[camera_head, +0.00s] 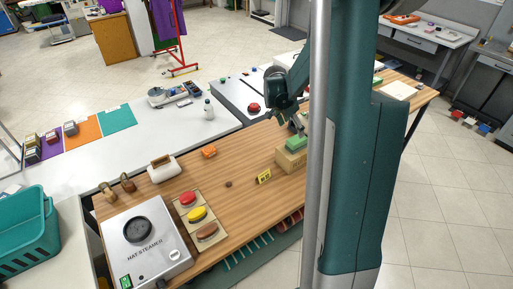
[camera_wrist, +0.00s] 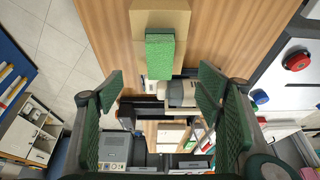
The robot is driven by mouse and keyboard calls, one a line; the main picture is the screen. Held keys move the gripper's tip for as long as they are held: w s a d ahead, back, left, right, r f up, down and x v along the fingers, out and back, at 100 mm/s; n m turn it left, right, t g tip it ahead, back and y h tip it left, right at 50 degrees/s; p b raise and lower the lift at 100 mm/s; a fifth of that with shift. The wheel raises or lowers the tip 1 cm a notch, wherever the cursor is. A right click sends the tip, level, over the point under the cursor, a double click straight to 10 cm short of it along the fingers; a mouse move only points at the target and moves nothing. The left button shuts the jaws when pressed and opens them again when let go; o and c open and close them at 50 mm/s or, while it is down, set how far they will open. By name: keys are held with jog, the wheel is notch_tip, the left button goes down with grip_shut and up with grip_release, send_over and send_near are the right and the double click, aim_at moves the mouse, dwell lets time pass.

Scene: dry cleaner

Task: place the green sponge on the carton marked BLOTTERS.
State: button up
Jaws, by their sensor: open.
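The green sponge (camera_head: 297,142) rests on top of a tan carton (camera_head: 291,161) at the right part of the wooden counter, partly behind my arm column. In the wrist view the sponge (camera_wrist: 160,52) lies lengthwise at the near end of the carton (camera_wrist: 160,18), with bare carton top beyond it. No lettering on the carton is readable. My gripper (camera_head: 298,126) is just above the sponge. In the wrist view my gripper (camera_wrist: 162,88) has its green-padded fingers spread wide, with nothing between them, and the sponge lies apart from both.
A yellow tag (camera_head: 264,177) stands left of the carton. An orange block (camera_head: 209,152) and a small dark disc (camera_head: 228,184) are on the wooden counter. A tray with red, yellow and brown pieces (camera_head: 207,232) and a hat steamer (camera_head: 146,247) are nearer. Wood around the tag is clear.

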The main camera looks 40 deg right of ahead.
jog(key=s+a+r+n+t, duration=0.1)
jog(key=s+a+r+n, duration=0.15)
jog(key=a+r, duration=0.4)
jog(key=s+a+r+n+t+y, duration=0.1)
jog(key=a+r+n+t, duration=0.15)
jog(key=a, duration=0.75)
jog(key=s+a+r+n, duration=0.2)
jog(key=a+r+n, duration=0.25)
jog(key=a, duration=0.35)
jog(key=s+a+r+n+t+y, duration=0.1)
jog(key=s+a+n+t, duration=0.1)
jog(key=s+a+n, duration=0.2)
jog(key=s+a+r+n+t+y, duration=0.1)
jog(key=s+a+n, duration=0.3)
jog(key=s+a, duration=0.6)
jog(key=a+r+y, duration=0.1)
jog(key=a, duration=0.5)
jog(key=shift+s+r+n+t+y, duration=0.3)
jog(key=shift+s+n+t, duration=0.05)
